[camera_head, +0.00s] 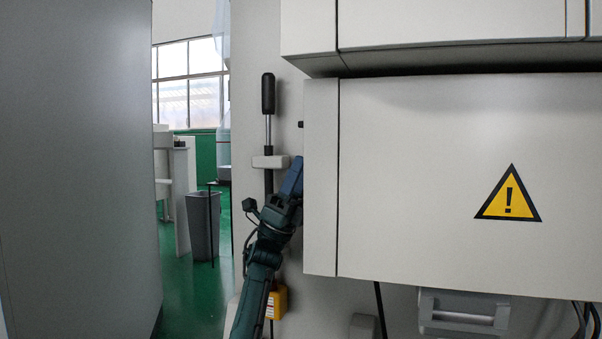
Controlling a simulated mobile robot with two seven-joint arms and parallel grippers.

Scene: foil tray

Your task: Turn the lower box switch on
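The lower box (410,200) is a large pale grey cabinet box with a yellow warning triangle (509,197) on its front. Left of it, a lever (268,94) with a black handle stands upright above a pale block (268,162) on the grey wall panel. A small dark knob (301,124) shows at the box's left edge; I cannot tell whether it is the switch. My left arm rises from the bottom, and its gripper (293,178) is beside the box's left side, just right of the lever's lower part. Its fingertips are not clear. My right gripper is out of view.
An upper box (450,22) overhangs the lower box closely. A large grey cabinet (80,170) fills the left. A yellow fitting (278,302) sits low behind my arm. A grey connector (463,312) and cables are under the box. Green floor and a bin (203,225) lie beyond.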

